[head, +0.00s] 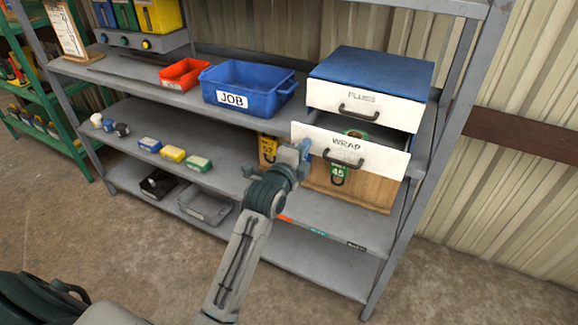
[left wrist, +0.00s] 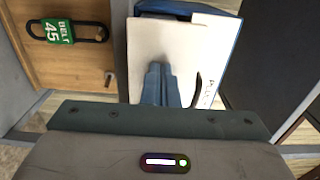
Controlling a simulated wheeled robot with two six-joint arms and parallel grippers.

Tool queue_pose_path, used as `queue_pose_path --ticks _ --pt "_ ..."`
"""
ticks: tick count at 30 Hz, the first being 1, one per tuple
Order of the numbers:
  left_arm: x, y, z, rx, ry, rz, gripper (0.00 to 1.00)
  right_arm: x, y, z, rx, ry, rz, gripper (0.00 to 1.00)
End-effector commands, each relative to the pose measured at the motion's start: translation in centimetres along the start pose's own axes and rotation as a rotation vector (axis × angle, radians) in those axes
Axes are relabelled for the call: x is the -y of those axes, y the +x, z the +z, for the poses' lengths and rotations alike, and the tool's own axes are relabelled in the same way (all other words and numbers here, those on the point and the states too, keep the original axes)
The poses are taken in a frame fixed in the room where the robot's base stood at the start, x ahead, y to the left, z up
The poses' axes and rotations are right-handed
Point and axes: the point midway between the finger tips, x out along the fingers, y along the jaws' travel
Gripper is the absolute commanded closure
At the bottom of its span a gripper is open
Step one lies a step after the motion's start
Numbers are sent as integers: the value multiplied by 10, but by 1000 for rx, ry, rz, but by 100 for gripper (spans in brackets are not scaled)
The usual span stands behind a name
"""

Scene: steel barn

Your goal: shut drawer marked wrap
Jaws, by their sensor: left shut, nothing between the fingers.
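The drawer marked WRAP (head: 375,158) has a white front with a dark handle (head: 343,160). It stands pulled out under the white PLUGS drawer (head: 385,104), which looks flush with its blue-topped cabinet (head: 372,68). My left gripper (head: 304,150) is shut and empty, at the left end of the WRAP front. In the left wrist view its closed fingers (left wrist: 160,84) show against a white drawer front (left wrist: 150,40) with a dark handle at the right; whether they touch it, I cannot tell. My right gripper is out of view.
Below is a wooden front (head: 365,190) with a green 45 tag (head: 338,174), also in the left wrist view (left wrist: 57,31). A blue JOB bin (head: 250,85) and a red bin (head: 184,73) stand left on the grey shelf. Small boxes (head: 172,153) lie below.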

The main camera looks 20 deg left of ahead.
Motion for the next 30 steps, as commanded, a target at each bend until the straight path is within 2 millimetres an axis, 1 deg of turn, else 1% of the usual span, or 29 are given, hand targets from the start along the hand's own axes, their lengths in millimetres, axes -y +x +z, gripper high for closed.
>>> queue_pose_path --ticks 1,6,12,15,19,30 --pt "1 14 0 0 -1 -1 100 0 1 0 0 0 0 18" --pt "0 50 0 0 -1 -1 100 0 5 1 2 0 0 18" --pt "-1 81 0 0 0 0 100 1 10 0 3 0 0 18" --pt "-1 90 0 0 0 0 100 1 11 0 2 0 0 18" --pt "-1 97 0 0 0 1 100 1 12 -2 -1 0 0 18" --pt "4 100 0 0 0 -7 100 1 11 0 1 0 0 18"
